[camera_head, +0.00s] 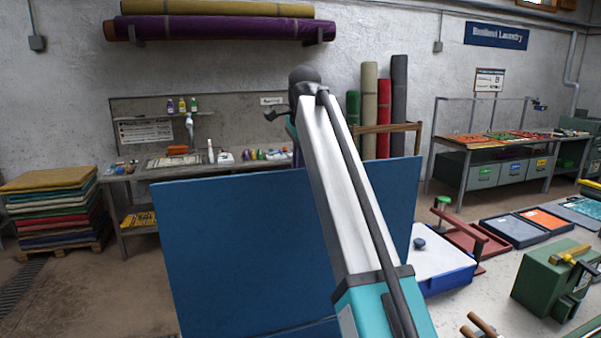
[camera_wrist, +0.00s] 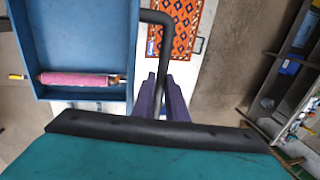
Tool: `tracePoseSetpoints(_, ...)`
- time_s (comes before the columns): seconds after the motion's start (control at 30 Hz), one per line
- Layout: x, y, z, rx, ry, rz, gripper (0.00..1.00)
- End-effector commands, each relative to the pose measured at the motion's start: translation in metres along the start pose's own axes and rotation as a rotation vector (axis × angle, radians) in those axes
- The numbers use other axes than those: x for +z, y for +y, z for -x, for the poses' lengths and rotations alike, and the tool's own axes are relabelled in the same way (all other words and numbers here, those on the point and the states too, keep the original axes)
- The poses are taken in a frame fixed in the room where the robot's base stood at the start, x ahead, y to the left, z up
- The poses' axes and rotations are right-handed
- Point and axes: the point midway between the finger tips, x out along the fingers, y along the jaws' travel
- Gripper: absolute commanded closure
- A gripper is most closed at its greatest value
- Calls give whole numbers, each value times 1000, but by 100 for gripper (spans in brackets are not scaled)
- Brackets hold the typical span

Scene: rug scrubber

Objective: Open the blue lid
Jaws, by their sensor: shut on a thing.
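A large blue lid (camera_head: 240,250) stands tilted up as a broad flat panel in the middle of the head view. My arm reaches over its top edge, and the panel hides the end of my gripper there. In the wrist view a shallow blue tray-like part (camera_wrist: 85,40) with raised rims fills the upper left. A black bent handle (camera_wrist: 157,16) runs from its right rim toward me. My gripper (camera_wrist: 165,98) has its purple fingers shut on this handle. I cannot tell how the tray-like part joins the panel.
A pink roller (camera_wrist: 78,79) lies inside the blue part. An orange patterned rug (camera_wrist: 183,25) lies beyond the handle. A workbench (camera_head: 130,180) stands behind the panel. A blue-edged white tray (camera_head: 440,265) and a green machine (camera_head: 550,285) are at the right.

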Motion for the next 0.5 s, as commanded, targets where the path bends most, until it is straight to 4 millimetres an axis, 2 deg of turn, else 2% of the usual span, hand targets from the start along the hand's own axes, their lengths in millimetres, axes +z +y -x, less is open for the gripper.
tracePoseSetpoints(0.03, 0, -1, -7, 4, 1, 1, 100)
tracePoseSetpoints(0.27, -1, -2, -7, 0, 1, 0, 100)
tracePoseSetpoints(0.3, -1, -2, -7, -1, 1, 0, 86)
tracePoseSetpoints(0.4, -1, -3, -6, -3, 1, 0, 69)
tracePoseSetpoints(0.5, -1, -2, -4, -3, 1, -1, 69)
